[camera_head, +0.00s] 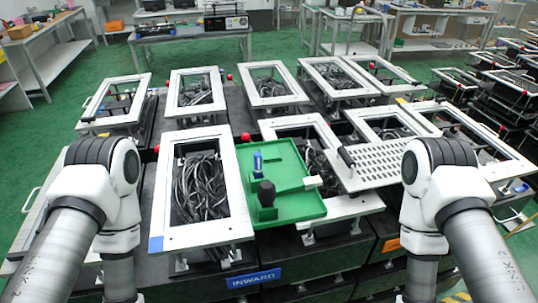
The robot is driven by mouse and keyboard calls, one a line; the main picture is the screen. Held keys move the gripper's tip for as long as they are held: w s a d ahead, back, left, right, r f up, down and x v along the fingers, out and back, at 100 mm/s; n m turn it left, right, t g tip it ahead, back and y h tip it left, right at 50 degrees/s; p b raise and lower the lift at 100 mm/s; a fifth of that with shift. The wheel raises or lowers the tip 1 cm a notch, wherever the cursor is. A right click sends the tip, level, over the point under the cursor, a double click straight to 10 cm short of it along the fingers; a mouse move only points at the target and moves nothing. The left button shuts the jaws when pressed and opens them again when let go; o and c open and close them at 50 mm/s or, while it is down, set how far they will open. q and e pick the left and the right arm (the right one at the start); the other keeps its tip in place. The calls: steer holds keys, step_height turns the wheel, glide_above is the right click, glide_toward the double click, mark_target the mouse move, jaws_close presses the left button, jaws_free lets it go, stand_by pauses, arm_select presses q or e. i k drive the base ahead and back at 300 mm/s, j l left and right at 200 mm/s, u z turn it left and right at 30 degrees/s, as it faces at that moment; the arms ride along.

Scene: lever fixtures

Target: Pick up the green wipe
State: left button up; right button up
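I cannot make out a distinct green wipe. The main green thing among the fixtures is a shallow green tray (295,208), near the middle front. It holds a small blue item (258,161), a dark-knobbed upright item (266,193) and a small white piece (312,182) at its right edge. Both of my arms show at the left and right, bent down with their lower parts leaving the bottom edge. Neither gripper shows, so I cannot see what they hold.
White-framed fixtures with dark cables inside surround the tray, such as the left front frame (165,200). A perforated white plate (375,163) with a black handle lies to its right. A blue INWARD label (254,278) is on the front. Workbenches (190,32) stand behind on green floor.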

mark_target(271, 154)
steer(key=l+z, duration=0.4)
steer(key=i+l+z, duration=0.15)
steer(key=l+z, duration=0.25)
steer(key=l, duration=0.2)
